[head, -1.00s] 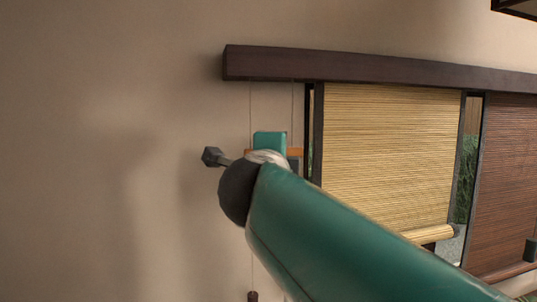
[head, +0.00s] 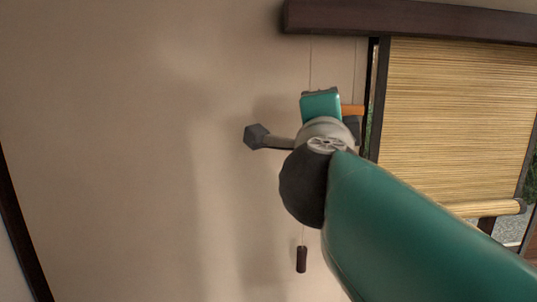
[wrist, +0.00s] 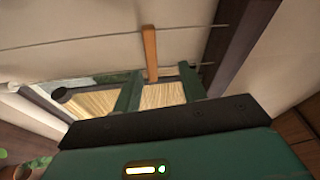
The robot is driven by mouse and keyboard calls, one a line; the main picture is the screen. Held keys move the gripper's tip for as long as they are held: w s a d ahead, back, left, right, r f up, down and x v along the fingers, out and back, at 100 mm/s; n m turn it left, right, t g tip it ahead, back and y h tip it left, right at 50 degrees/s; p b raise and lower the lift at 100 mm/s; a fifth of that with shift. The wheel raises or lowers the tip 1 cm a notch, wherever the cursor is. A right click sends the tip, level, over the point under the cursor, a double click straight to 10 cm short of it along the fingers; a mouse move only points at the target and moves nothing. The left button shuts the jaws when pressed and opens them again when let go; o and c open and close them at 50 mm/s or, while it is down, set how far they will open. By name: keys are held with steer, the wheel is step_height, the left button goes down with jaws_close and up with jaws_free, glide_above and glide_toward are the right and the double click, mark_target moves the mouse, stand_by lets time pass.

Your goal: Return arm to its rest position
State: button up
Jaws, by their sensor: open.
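My gripper (wrist: 160,88) shows in the wrist view as two dark green fingers standing apart, with no object held between them. An orange wooden bar (wrist: 150,52) lies just beyond the fingertips, across two thin cords; I cannot tell whether a finger touches it. In the head view my green arm reaches up from the lower right toward the wall, and the orange bar (head: 352,110) shows partly behind the arm's end. My fingertips are hidden or not distinct there.
A dark wooden rail (head: 410,20) runs along the top right. Below it hangs a pale bamboo blind (head: 450,120) over a window. A dark cord weight (head: 301,259) hangs below my arm's end. Bare plaster wall (head: 120,150) fills the left.

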steer(key=s+a+f+n+g+y, duration=0.2)
steer(key=f+n+y, duration=0.3)
steer(key=f+n, duration=0.3)
steer(key=s+a+f+n+g+y, duration=0.1)
steer(key=a+f+n+g+y, duration=0.2)
steer(key=f+n, duration=0.5)
steer(key=s+d+f+n+g+h, duration=0.1)
steer(key=s+d+f+g, duration=0.1)
steer(key=f, duration=0.5)
steer(key=s+d+f+n+g+h, duration=0.1)
steer(key=s+d+f+g, duration=0.2)
steer(key=s+f, duration=0.3)
steer(key=s+d+f+n+g+h, duration=0.1)
steer(key=s+d+f+g, duration=0.2)
steer(key=f, duration=0.4)
steer(key=shift+s+d+f, duration=0.3)
steer(key=shift+s+d, duration=0.3)
steer(key=shift+s, duration=0.05)
steer(key=shift+c, duration=0.6)
steer(key=shift+s, duration=0.15)
